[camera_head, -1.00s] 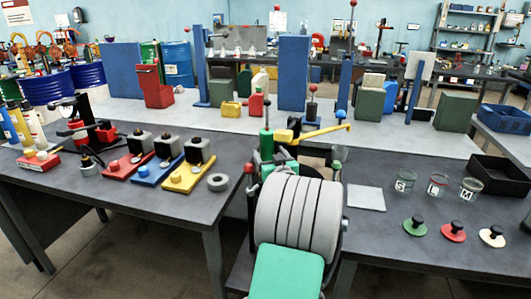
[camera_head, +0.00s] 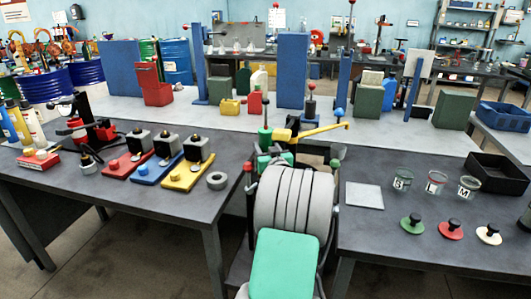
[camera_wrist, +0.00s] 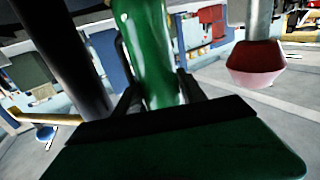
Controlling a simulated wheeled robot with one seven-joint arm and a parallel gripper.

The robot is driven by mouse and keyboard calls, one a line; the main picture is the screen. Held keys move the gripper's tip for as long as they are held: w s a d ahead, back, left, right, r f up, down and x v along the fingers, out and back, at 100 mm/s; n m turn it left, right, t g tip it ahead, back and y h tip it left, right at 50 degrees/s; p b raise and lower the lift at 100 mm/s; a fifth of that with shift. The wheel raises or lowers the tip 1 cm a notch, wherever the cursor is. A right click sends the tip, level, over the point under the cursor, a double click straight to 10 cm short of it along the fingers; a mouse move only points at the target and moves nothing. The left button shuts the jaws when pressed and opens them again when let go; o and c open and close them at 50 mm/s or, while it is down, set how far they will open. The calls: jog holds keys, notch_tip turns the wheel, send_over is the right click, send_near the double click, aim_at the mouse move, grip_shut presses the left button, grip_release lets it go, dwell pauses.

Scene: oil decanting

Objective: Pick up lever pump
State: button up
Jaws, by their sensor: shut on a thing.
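The lever pump (camera_wrist: 148,50) appears to be the upright thing with the green cylinder that fills the middle of the wrist view. In the head view its green part (camera_head: 265,136) stands just beyond my arm, with a dark rod and ball above it. A yellow lever (camera_head: 322,130) reaches right from a black and yellow part beside it; I cannot tell how they join. In the wrist view my gripper (camera_wrist: 160,98) is shut with its dark fingers on both sides of the green cylinder. The pump's base is hidden by my gripper and arm.
In the wrist view a red knob (camera_wrist: 256,64) hangs close at the right. On the left table stand red, blue and yellow blocks (camera_head: 185,178). On the right table are a grey plate (camera_head: 364,195), jars (camera_head: 437,183) and a black tray (camera_head: 492,172). The table behind holds several pumps.

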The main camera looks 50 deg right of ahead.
grip_shut()
jog(key=shift+r, duration=0.1)
dwell(0.3)
